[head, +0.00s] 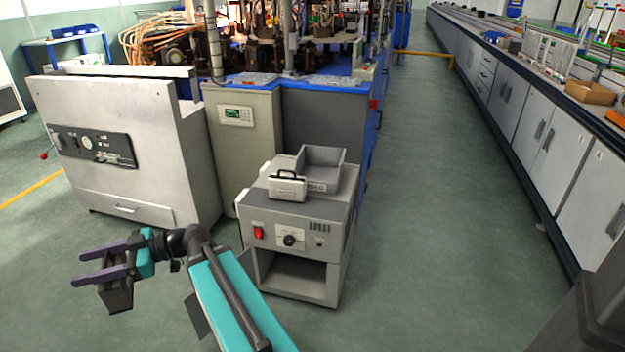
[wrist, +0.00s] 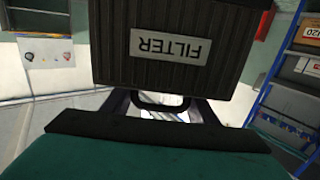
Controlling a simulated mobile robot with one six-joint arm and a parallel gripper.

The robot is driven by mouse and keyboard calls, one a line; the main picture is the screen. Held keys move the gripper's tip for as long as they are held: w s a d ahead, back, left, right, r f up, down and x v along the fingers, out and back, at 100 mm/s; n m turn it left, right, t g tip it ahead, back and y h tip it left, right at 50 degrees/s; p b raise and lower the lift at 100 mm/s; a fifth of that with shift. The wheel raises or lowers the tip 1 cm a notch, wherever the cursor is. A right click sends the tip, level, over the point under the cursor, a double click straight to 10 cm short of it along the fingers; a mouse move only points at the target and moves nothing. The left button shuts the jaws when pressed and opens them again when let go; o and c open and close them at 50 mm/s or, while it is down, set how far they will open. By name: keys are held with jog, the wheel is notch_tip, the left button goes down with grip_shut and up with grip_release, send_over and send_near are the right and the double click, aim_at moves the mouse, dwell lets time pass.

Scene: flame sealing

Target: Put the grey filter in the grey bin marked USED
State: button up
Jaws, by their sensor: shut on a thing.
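The grey filter (head: 116,296) is a dark ribbed box with a handle, held in my gripper (head: 77,268) at the lower left of the head view. In the wrist view the filter (wrist: 175,72) fills the upper middle, with its FILTER label upside down and its handle between the fingers. An open grey bin (head: 324,160) stands on top of the small grey cabinet, right of and beyond my gripper. It has a small label on its front, too small to read. My gripper is well apart from the bin.
A light-coloured case with a black handle (head: 287,187) stands on the cabinet (head: 335,225), just left of the bin. A large grey machine (head: 115,150) stands at the left. A long bench (head: 530,120) runs along the right. The floor (head: 440,230) between is clear.

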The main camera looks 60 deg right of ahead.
jog(key=w+d+r+m+t+h+p, duration=0.2)
jog(key=w+d+r+m+h+p, duration=0.15)
jog(key=d, duration=0.95)
jog(key=w+d+r+m+t+h+p, duration=0.25)
jog(key=d+r+h+p, duration=0.2)
jog(key=d, duration=0.85)
jog(key=w+d+r+m+t+h+p, duration=0.3)
jog(key=d+m+h, duration=0.15)
jog(key=d, duration=0.95)
jog(key=s+d+r+m+g+h+p, duration=0.1)
jog(key=s+d+h, duration=0.4)
jog(key=d, duration=0.8)
jog(key=s+d+r+m+g+h+p, duration=0.1)
jog(key=s+d+m+g+h+p, duration=0.2)
jog(key=s+d, duration=0.5)
jog(key=s+d+r+m+g+h+p, duration=0.1)
jog(key=s+d+m+h+p, duration=0.4)
jog(key=d, duration=1.4)
jog(key=shift+s+d+r+m+g+h+p, duration=0.2)
jog(key=shift+s+m+g+h+p, duration=0.3)
jog(key=shift+s+h, duration=0.4)
jog(key=shift+a, duration=0.1)
notch_tip(320, 180, down, 13)
jog(key=b, duration=0.7)
jog(key=shift+f+b, duration=0.2)
jog(key=shift+b, duration=0.1)
